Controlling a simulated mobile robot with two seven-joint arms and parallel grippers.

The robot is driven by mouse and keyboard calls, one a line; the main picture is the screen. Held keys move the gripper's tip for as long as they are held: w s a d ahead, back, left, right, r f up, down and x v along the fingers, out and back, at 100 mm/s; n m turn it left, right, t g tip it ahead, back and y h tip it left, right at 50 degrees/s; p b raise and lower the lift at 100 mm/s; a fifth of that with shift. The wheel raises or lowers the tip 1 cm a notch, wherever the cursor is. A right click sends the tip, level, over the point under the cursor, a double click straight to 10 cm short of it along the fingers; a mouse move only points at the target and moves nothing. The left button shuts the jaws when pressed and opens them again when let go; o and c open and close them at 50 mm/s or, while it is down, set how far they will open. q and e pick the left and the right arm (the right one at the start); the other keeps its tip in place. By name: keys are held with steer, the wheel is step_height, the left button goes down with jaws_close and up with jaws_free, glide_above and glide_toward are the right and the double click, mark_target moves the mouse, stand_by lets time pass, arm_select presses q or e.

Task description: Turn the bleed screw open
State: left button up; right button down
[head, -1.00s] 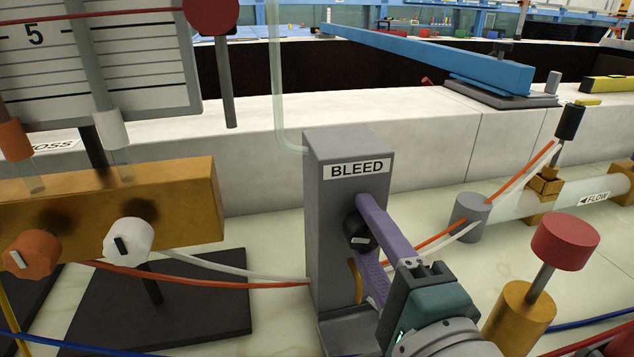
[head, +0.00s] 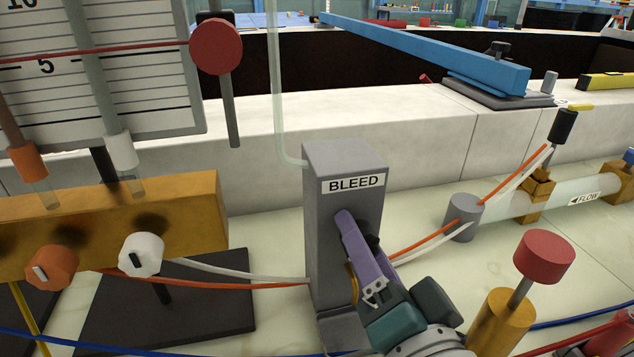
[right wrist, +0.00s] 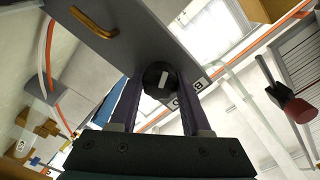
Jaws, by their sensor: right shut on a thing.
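The bleed screw is a dark round knob with a pale mark on its face, seen in the right wrist view (right wrist: 157,74). It sits on the front of the grey post labelled BLEED (head: 332,215), which stands upright. My right gripper (head: 363,232) reaches this face from the lower right. Its purple fingers stand on either side of the knob in the right wrist view and are shut on it. In the head view the near finger hides most of the knob. My left gripper is not in view.
A brass block (head: 110,225) with orange (head: 52,267) and white knobs (head: 143,254) stands at left. A red-topped brass post (head: 544,257) stands close to the right of my right arm. Orange and white tubes run past the post. A white ledge (head: 250,125) lies behind.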

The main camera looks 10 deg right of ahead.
steer(key=shift+n, duration=0.3)
steer(key=shift+c, duration=1.9)
jaws_free()
steer(key=s, duration=1)
steer(key=shift+d, duration=0.15)
